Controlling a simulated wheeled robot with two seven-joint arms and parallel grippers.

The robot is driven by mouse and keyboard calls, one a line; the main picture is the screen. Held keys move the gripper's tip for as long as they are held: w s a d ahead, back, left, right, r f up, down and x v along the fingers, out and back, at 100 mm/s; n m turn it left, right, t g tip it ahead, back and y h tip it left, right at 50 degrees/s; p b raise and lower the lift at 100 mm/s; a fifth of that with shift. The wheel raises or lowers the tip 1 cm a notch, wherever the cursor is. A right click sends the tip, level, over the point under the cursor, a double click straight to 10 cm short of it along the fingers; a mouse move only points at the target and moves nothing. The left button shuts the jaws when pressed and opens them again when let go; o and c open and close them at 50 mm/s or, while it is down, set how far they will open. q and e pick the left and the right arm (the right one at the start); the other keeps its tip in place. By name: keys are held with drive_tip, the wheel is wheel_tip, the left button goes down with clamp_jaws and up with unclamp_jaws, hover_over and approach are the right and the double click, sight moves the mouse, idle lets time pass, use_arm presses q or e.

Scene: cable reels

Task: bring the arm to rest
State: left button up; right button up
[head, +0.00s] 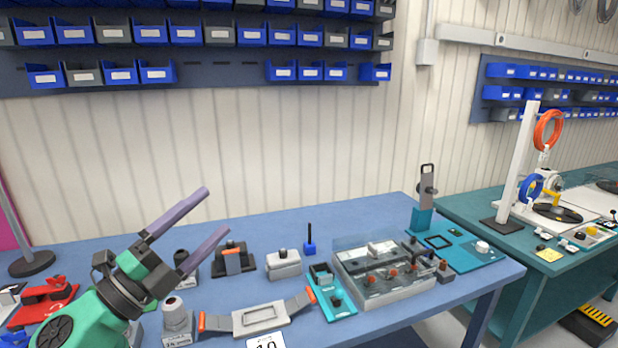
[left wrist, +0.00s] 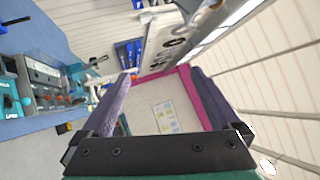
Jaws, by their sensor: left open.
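My left gripper (head: 205,220) comes in from the left in the head view, raised above the left part of the blue table (head: 370,222). Its two purple-grey fingers are spread apart and nothing is between them. The left wrist view also shows my left gripper (left wrist: 160,95) open and empty, with wall, floor and part of the table beyond it. My right gripper is in neither view.
A clear-lidded box (head: 385,280) and a teal plate with an upright clamp (head: 424,205) stand at the right of the table. A grey tray with orange-tipped handles (head: 258,318) lies at the front. A second bench with cable reels (head: 545,185) stands at far right.

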use_arm(q)
drive_tip(key=w+a+f+n+t+y, duration=0.1)
drive_tip(key=w+a+f+n+y, duration=0.1)
drive_tip(key=a+f+n+y, duration=1.05)
drive_tip(key=s+f+n+g+y, duration=0.35)
drive_tip(key=f+n+g, duration=0.25)
drive_tip(key=f+n, duration=0.5)
drive_tip(key=s+d+f+g+h, duration=0.25)
drive_tip(key=s+f+g, duration=0.25)
drive_tip(key=s+f, duration=0.3)
drive_tip(key=s+d+f+g+h, duration=0.1)
drive_tip(key=s+d+f+g, duration=0.25)
drive_tip(key=s+f, duration=0.5)
drive_tip(key=s+f+g+b, duration=0.1)
drive_tip(key=s+f+b, duration=0.1)
drive_tip(key=f, duration=1.1)
drive_tip(key=s+f+g+b, duration=0.1)
drive_tip(key=s+f+b, duration=0.2)
drive_tip(key=f, duration=1)
drive_tip(key=s+f+g+b, duration=0.1)
drive_tip(key=s+f+b, duration=0.2)
drive_tip(key=f, duration=1.1)
drive_tip(key=shift+s+a, duration=0.45)
drive_tip(key=shift+s, duration=0.1)
drive_tip(key=s+a+f+b, duration=0.2)
drive_tip(key=s+f, duration=0.6)
drive_tip(key=s, duration=0.2)
drive_tip(key=shift+s, duration=0.25)
drive_tip(key=shift+g+y, duration=0.25)
